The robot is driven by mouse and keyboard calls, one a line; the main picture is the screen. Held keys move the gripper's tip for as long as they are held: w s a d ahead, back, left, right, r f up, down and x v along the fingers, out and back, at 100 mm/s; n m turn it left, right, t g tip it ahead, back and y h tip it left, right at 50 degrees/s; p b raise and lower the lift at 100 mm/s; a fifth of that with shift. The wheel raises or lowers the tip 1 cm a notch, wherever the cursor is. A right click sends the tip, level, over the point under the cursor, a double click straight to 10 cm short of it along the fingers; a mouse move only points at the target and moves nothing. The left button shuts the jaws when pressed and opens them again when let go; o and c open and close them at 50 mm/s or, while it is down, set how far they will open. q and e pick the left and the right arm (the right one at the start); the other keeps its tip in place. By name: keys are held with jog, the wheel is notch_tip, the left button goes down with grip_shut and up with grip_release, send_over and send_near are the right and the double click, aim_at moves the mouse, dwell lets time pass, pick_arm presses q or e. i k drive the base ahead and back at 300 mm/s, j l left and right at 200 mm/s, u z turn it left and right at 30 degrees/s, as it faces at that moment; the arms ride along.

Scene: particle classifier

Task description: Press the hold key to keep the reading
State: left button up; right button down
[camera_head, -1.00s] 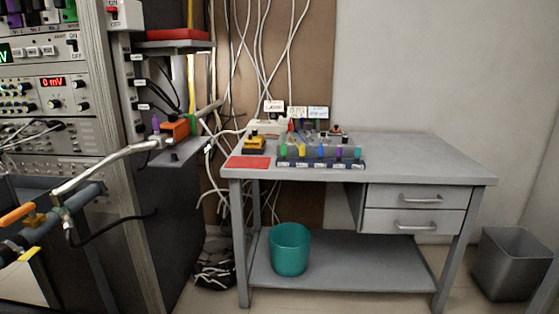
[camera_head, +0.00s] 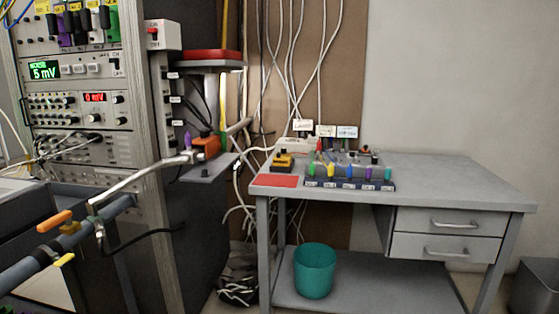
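An instrument rack (camera_head: 85,105) stands at the left. One panel has a green display (camera_head: 45,69) reading 5 mV, with a small word above it. A row of small pale keys (camera_head: 80,68) sits right of that display, and a switch (camera_head: 115,66) is at the panel's right end. The key labels are too small to read, so I cannot tell which is the hold key. Neither of my grippers is in view.
Pipes with orange and yellow handles (camera_head: 54,221) stand in front of the rack's lower part. A small shelf (camera_head: 208,171) juts out from the rack's right side. A grey table (camera_head: 440,180) with a row of coloured items and a teal bin (camera_head: 314,270) is at the right.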

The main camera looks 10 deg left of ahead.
aim_at(78, 69)
jog(key=u, duration=1.3)
